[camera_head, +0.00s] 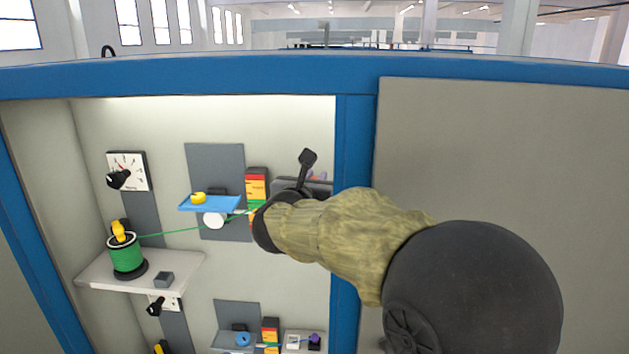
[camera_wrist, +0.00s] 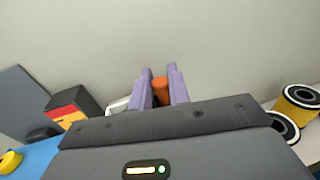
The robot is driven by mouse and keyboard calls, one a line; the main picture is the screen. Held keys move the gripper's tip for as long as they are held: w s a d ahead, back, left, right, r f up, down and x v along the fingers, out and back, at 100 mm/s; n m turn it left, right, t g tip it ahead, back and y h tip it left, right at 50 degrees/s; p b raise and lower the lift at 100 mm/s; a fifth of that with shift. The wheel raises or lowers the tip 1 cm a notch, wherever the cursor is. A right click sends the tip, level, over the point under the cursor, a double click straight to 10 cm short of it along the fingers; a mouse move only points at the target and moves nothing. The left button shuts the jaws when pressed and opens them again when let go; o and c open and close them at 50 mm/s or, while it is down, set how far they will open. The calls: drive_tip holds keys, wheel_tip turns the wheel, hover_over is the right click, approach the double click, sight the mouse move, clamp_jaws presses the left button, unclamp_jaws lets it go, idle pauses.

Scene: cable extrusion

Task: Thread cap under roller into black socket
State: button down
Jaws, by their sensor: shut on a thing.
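My gripper (camera_wrist: 160,78) is shut on an orange-brown piece (camera_wrist: 160,91), which shows between its two purple fingers; I take it for the cap. In the head view, my gripper (camera_head: 318,177) is at the right of the open bay, mostly hidden by my arm. A green cable (camera_head: 175,233) runs from a green spool (camera_head: 127,256) past the white roller (camera_head: 214,220) toward my wrist. The roller sits below a blue shelf (camera_head: 208,203). The cable's far end is hidden. I cannot make out the upper unit's black socket in either view.
A red, orange and yellow block (camera_head: 257,184) stands right of the roller. A blue frame post (camera_head: 353,200) borders the bay on the right. A dial (camera_head: 127,171) is at left. A lower unit (camera_head: 240,341) shows below. Yellow-black spools (camera_wrist: 299,97) are right in the wrist view.

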drive_tip(key=shift+f+b, duration=0.25)
drive_tip(key=shift+b, duration=0.5)
idle(0.5)
drive_tip(key=c, duration=1.3)
unclamp_jaws()
drive_tip(key=shift+o, duration=0.2)
drive_tip(key=b+v, duration=0.7)
drive_tip(key=v, duration=1)
drive_tip(key=shift+s, duration=0.25)
drive_tip(key=o, duration=1.1)
drive_tip(key=shift+w, duration=0.1)
drive_tip(key=shift+c, duration=0.2)
